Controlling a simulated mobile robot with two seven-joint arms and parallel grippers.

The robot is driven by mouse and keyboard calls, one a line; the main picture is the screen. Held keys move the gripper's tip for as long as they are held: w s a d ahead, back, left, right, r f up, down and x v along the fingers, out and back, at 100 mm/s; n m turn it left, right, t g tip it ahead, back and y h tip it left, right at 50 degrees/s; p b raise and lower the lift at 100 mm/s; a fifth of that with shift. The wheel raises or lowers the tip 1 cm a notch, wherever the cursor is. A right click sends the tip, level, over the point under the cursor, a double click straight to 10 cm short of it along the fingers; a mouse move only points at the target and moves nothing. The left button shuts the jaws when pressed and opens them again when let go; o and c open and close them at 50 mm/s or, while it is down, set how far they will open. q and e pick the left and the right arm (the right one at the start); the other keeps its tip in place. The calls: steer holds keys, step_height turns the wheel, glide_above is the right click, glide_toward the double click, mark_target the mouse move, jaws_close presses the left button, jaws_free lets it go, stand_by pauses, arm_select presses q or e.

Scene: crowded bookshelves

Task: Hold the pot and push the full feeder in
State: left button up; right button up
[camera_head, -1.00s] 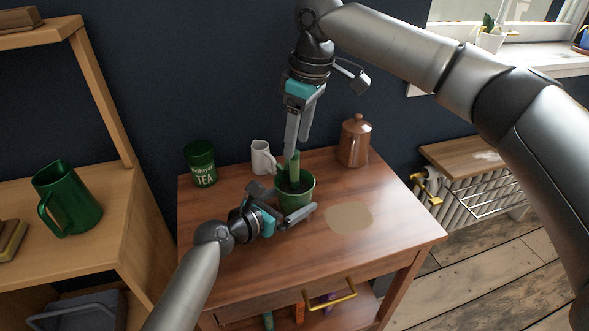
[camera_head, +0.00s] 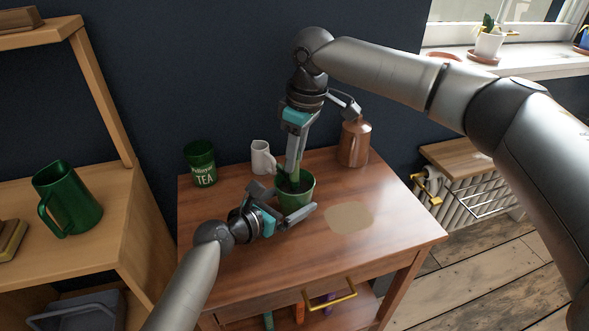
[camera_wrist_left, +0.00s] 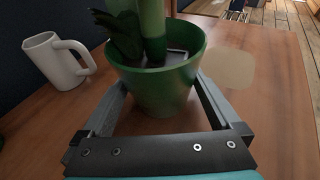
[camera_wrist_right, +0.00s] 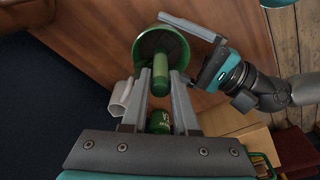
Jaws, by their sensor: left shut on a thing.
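The green pot (camera_head: 297,196) stands upright on the wooden table. It also shows in the left wrist view (camera_wrist_left: 160,88), with dark soil inside. My left gripper (camera_head: 292,204) is shut on the pot, one finger on each side. The feeder, a green cylinder (camera_wrist_left: 152,25), stands upright in the pot beside a dark leafy plant (camera_wrist_left: 120,35). My right gripper (camera_wrist_right: 160,85) points down over the pot, its fingers on either side of the feeder (camera_wrist_right: 160,72). Whether they touch it is unclear. The feeder's lower end is hidden in the pot.
A green tea tin (camera_head: 201,164), a white jug (camera_head: 262,158) and a copper pot (camera_head: 354,143) stand along the back of the table. A beige round patch (camera_head: 349,218) lies right of the pot. The table's front right is clear.

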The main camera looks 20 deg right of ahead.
jaws_close()
steer(key=shift+r, duration=0.15)
steer(key=shift+r, duration=4.85)
